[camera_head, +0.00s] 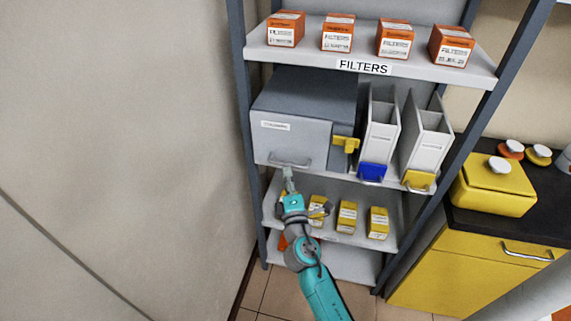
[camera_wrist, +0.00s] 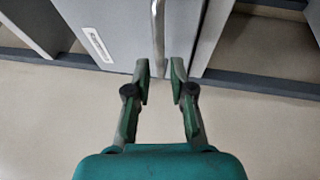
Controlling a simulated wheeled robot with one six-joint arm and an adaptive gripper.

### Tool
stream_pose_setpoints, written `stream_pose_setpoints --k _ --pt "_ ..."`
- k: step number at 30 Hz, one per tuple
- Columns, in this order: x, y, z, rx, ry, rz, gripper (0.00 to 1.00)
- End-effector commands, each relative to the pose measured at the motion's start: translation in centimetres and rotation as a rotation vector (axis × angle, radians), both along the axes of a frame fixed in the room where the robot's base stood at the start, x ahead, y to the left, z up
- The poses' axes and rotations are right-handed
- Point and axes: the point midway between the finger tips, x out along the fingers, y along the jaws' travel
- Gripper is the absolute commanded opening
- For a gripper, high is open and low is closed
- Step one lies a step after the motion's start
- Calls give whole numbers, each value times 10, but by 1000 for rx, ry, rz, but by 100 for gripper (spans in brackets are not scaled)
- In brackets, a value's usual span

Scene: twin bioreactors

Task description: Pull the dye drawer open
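A grey cabinet box (camera_head: 305,110) stands on the middle shelf. Its front (camera_head: 290,142) carries a small white label, too small to read, and a metal bar handle (camera_head: 290,163) low down. The front looks closed. My gripper (camera_head: 289,176) is just in front of and below this handle. In the wrist view the handle (camera_wrist: 158,38) runs up from between the fingertips of my gripper (camera_wrist: 160,68). The fingers are apart, with a gap on both sides of the bar, and hold nothing. Whether the bar lies fully between them is hard to tell.
A yellow latch-like part (camera_head: 346,143) sits at the box's right front. Yellow boxes (camera_head: 347,216) are on the shelf below. A wall (camera_head: 120,130) is close on the left.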

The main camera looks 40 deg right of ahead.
Motion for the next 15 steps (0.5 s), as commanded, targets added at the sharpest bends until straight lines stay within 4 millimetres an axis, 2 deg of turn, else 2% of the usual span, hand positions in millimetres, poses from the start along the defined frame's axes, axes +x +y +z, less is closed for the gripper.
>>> stream_pose_setpoints --k 6,15 --pt "28 -16 6 2 -1 -1 22" --pt "43 -24 8 1 0 0 22"
